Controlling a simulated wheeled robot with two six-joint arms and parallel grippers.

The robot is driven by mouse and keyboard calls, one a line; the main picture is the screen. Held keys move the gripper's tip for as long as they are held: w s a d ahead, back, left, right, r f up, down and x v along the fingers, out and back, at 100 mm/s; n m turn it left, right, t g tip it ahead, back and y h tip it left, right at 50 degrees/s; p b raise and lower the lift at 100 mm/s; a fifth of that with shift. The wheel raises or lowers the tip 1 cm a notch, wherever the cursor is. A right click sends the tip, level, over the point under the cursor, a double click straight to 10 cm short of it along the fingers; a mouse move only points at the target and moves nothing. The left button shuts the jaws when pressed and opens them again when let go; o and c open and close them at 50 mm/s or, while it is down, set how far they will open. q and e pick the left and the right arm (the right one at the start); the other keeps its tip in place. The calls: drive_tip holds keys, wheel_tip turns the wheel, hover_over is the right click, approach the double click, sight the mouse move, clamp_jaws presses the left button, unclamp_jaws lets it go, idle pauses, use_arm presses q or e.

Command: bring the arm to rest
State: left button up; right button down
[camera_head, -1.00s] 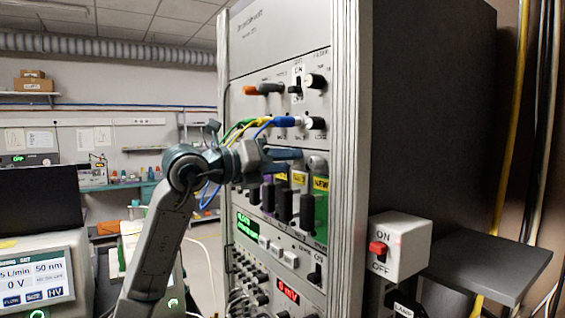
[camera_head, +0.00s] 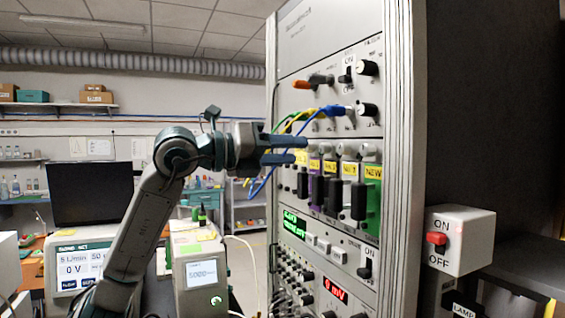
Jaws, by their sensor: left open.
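My left arm comes in from the lower left. Its gripper (camera_head: 298,150) is open, with its two fingers pointing right toward the front of the tall rack (camera_head: 400,150). Nothing shows between the fingers. The gripper is beside the blue, yellow and green cables (camera_head: 308,118) and the row of labelled modules (camera_head: 342,180). Whether it touches a cable cannot be told. My right gripper is not in view.
A box with a red ON/OFF switch (camera_head: 437,239) is at the right of the rack, by a dark shelf (camera_head: 525,272). Instruments with screens (camera_head: 202,275) and a dark monitor (camera_head: 90,193) stand at the left. Shelves line the back wall.

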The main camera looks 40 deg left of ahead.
use_arm(q)
drive_tip(key=shift+s+a, duration=0.15)
drive_tip(key=shift+s, duration=0.2)
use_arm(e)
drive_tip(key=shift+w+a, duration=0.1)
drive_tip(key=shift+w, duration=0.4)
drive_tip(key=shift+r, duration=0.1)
